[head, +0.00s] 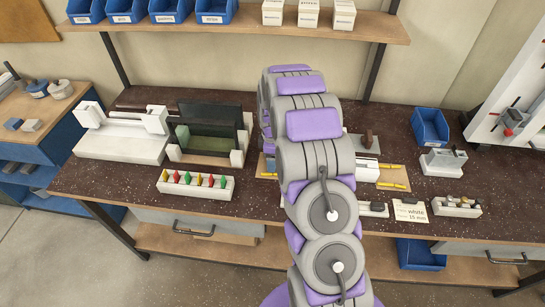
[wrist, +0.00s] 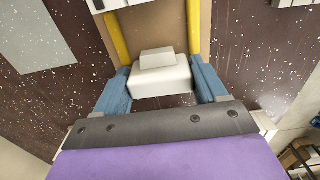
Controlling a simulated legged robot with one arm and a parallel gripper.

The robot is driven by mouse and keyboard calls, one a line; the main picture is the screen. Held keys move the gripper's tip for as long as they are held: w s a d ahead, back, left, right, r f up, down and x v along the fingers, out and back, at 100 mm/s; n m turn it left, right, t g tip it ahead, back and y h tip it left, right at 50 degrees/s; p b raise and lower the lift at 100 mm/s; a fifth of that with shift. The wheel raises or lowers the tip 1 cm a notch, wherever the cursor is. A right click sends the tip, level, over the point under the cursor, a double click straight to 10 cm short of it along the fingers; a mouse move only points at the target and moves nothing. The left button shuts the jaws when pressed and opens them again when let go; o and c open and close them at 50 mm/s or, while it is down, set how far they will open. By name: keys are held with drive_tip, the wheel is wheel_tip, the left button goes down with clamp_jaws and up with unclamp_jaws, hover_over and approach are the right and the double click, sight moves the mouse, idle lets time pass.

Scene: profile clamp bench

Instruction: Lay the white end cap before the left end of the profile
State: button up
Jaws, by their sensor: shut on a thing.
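The white end cap (wrist: 160,78), a block with a smaller raised step, sits between the two blue fingers of my gripper (wrist: 161,86) in the wrist view. My gripper is shut on it. Behind it is a tan board (wrist: 153,28) with yellow strips (wrist: 117,38) along its sides. A pale piece (wrist: 112,4) is cut off at the top edge; I cannot tell if it is the profile. In the head view my arm hides the gripper and much of the board (head: 398,177), where part of a white piece (head: 367,171) shows.
A card reading white 15 mm (head: 410,210) stands at the bench's front edge, beside a small tray of parts (head: 457,208). A blue bin (head: 430,127) and a grey device (head: 443,161) are at right. A rack of coloured pieces (head: 195,186) and white fixtures (head: 122,147) occupy the left.

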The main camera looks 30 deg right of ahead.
drive_tip(key=o, duration=1.2)
drive_tip(key=shift+c, duration=0.2)
drive_tip(key=shift+r+p, duration=1.45)
drive_tip(key=shift+r, duration=2.55)
